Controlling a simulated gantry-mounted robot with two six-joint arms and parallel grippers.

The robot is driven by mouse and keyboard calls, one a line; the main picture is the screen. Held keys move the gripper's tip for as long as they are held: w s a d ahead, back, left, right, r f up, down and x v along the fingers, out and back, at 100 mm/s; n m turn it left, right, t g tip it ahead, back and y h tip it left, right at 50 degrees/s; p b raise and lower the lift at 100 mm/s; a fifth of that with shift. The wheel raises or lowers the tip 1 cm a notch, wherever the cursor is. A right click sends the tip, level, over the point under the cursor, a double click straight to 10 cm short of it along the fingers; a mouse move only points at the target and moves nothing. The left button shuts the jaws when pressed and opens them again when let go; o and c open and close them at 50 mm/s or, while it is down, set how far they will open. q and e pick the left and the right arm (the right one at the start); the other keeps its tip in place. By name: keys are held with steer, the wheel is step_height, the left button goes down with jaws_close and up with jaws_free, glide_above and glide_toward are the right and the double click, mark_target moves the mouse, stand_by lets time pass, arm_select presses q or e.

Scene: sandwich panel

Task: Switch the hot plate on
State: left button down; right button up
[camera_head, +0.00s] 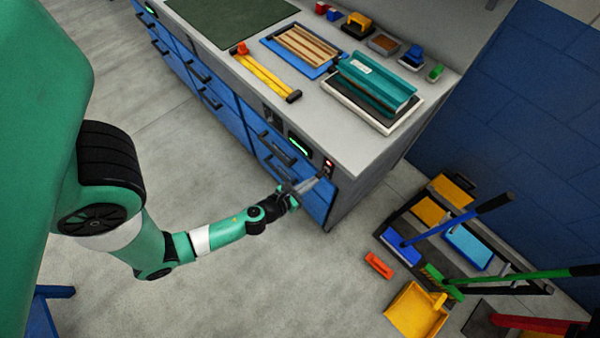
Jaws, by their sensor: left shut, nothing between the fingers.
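The hot plate (347,103) appears to be the flat pale-rimmed slab on the worktop's right end, with a teal block-like piece (370,82) lying on it. A small switch panel with a red light (328,164) is on the bench's front face near the right corner. A green-lit display (299,145) is to its left. My left gripper (321,177) is shut and empty, its fingertips at or just in front of the lower part of the switch panel; I cannot tell whether they touch it. My right gripper is not in view.
The bench (330,128) has blue drawers with protruding dark handles (275,150). Cleaning tools, including a yellow dustpan (412,312), crowd the floor at right. Floor below the arm is clear.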

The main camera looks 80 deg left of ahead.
arm_select(q)
step_height(320, 180, down, 4)
steer(key=b, duration=0.3)
steer(key=r+p+v, duration=0.2)
steer(key=v, duration=0.8)
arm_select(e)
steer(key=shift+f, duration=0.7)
arm_select(q)
steer(key=shift+r, duration=0.1)
